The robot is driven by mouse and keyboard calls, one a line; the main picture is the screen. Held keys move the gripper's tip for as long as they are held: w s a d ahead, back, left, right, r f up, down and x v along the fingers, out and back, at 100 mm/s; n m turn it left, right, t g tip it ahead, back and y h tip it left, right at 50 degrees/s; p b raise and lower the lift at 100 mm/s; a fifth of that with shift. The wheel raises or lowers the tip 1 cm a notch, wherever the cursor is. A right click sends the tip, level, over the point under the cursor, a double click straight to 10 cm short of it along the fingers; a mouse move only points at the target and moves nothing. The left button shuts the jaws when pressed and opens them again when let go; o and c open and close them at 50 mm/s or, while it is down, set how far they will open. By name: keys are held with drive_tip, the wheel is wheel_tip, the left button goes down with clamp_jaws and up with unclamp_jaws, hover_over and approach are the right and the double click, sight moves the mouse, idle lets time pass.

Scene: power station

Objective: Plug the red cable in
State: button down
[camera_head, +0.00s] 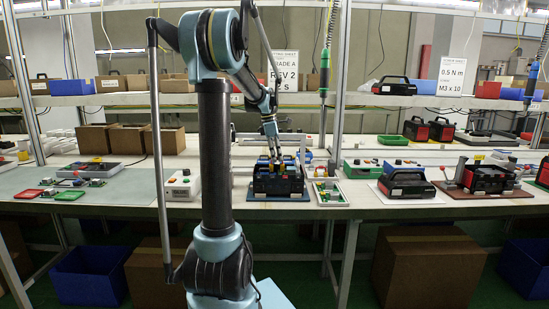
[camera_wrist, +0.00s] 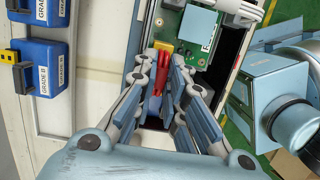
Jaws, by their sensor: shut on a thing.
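My gripper (camera_wrist: 164,62) is shut on the red cable (camera_wrist: 163,78), whose red end shows between the fingers in the wrist view. A yellow part (camera_wrist: 158,48) lies right beside it at the fingertips. In the head view the power station (camera_head: 278,187) stands on the bench under my gripper (camera_head: 273,156). The fingers hide the socket, so I cannot tell whether the cable end touches it.
Blue boxes marked Grade B (camera_wrist: 42,68) stand to the left in the wrist view. In the head view, a green-and-white tray (camera_head: 330,194) lies just right of the power station. More black-and-red units (camera_head: 406,184) stand further right. A shelf (camera_head: 350,99) runs above the bench.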

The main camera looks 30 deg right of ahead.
idle(0.3)
drive_tip(key=c, duration=1.6)
unclamp_jaws()
drive_tip(key=shift+o, duration=0.7)
drive_tip(key=o, duration=0.3)
drive_tip(key=shift+s+d+v, duration=0.15)
drive_tip(key=shift+d+v, duration=0.05)
drive_tip(key=shift+v, duration=0.95)
drive_tip(key=shift+s+d+v, duration=0.15)
drive_tip(key=shift+d+v, duration=0.05)
drive_tip(key=shift+v, duration=0.95)
drive_tip(key=shift+s+d+v, duration=0.1)
drive_tip(key=shift+d+v, duration=0.1)
drive_tip(key=shift+v, duration=0.9)
drive_tip(key=shift+r, duration=0.15)
